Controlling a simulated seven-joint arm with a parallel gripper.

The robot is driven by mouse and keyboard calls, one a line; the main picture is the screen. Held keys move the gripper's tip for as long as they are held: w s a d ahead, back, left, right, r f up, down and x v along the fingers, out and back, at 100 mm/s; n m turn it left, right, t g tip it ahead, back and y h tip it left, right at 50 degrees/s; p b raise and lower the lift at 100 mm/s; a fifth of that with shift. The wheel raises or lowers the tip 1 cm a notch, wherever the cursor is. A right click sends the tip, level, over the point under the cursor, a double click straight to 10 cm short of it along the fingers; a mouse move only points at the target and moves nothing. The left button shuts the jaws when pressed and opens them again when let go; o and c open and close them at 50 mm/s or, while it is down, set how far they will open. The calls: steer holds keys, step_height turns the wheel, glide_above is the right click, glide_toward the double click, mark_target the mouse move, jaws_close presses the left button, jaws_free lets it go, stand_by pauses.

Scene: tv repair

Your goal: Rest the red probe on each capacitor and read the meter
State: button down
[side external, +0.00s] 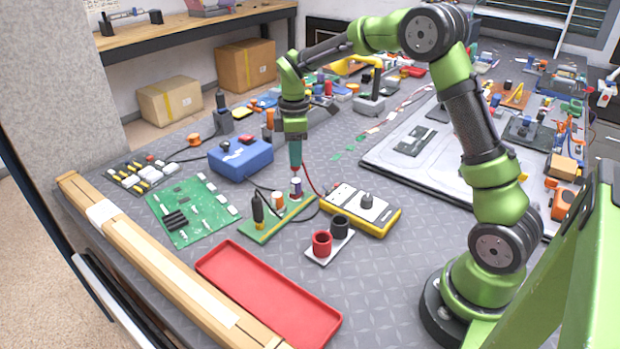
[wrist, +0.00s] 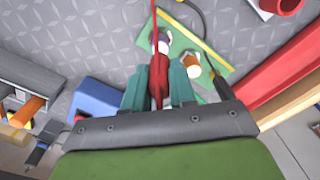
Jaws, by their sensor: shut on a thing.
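My gripper (side external: 296,165) points down over the green strip board (side external: 262,236), shut on the red probe (wrist: 158,76), whose red lead runs to the meter's side. The probe tip is over a purple-and-white capacitor (side external: 296,187) at the board's far end; I cannot tell whether they touch. This capacitor also shows in the wrist view (wrist: 162,45). An orange-and-white capacitor (side external: 278,201) stands beside it, also in the wrist view (wrist: 191,66). A black upright piece (side external: 258,210) stands at the near end. The yellow meter (side external: 388,220) lies right of the board; its reading is not legible.
A holder with a red cup (side external: 321,243) and a black cup (side external: 340,227) sits in front of the meter. A red tray (side external: 268,298) lies nearest. A green circuit board (side external: 195,212) and a blue box (side external: 240,159) are on the left. A large panel (side external: 385,160) lies behind right.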

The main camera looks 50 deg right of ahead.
steer(key=shift+f, duration=0.6)
stand_by(0.8)
steer(key=shift+r, duration=3.05)
steer(key=r, duration=0.1)
glide_above(277, 194)
steer(key=shift+s, duration=0.1)
steer(key=shift+f, duration=2.8)
steer(key=shift+f, duration=0.65)
